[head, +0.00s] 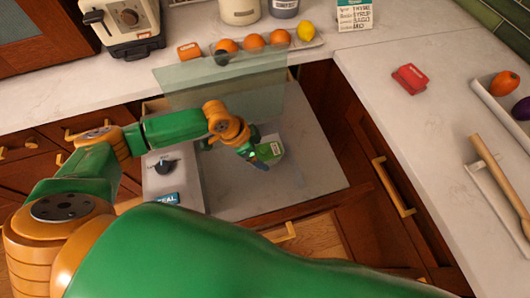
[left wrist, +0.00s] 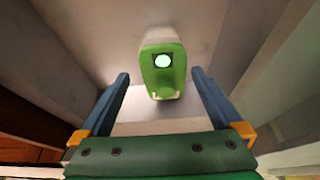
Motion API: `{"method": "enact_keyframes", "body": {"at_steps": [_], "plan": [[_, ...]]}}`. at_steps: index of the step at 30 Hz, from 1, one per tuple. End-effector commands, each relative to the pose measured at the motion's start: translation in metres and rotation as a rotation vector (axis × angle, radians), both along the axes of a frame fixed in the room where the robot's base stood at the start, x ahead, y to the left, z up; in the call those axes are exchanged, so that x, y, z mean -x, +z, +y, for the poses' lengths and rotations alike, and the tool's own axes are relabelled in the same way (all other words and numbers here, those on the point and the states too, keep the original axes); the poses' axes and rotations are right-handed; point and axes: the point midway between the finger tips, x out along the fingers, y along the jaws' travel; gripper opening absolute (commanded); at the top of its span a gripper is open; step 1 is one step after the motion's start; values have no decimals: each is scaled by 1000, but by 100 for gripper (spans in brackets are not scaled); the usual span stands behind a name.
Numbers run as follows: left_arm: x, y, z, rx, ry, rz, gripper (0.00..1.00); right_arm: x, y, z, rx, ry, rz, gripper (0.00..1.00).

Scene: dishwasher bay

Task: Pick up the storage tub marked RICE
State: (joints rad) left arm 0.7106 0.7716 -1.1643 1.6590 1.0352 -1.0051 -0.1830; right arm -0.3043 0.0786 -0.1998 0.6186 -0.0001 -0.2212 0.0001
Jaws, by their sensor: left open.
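My right gripper is not in view.
A clear panel (head: 222,88) stands across the back of the bay. A grey control ledge with a black dial (head: 166,166) and a blue label (head: 167,199) borders it left. A fruit tray, a red box (head: 409,78) and a rolling pin (head: 499,183) lie on the counters.

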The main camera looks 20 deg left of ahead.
Motion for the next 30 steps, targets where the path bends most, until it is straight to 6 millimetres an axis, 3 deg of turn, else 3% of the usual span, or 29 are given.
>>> {"method": "enact_keyframes", "body": {"at_steps": [4, 11, 21, 22, 30], "plan": [[-5, -20, -7, 1, 0, 0, 100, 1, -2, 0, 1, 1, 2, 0], [-5, -21, -7, -1, 0, -1, 97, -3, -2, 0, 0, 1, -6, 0], [-5, -21, -7, 0, 0, -1, 6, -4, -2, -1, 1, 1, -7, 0], [-5, -21, -7, 0, 0, -1, 0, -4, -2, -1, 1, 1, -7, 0], [-6, -18, -8, 3, -1, -3, 0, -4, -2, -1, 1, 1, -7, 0]]}}
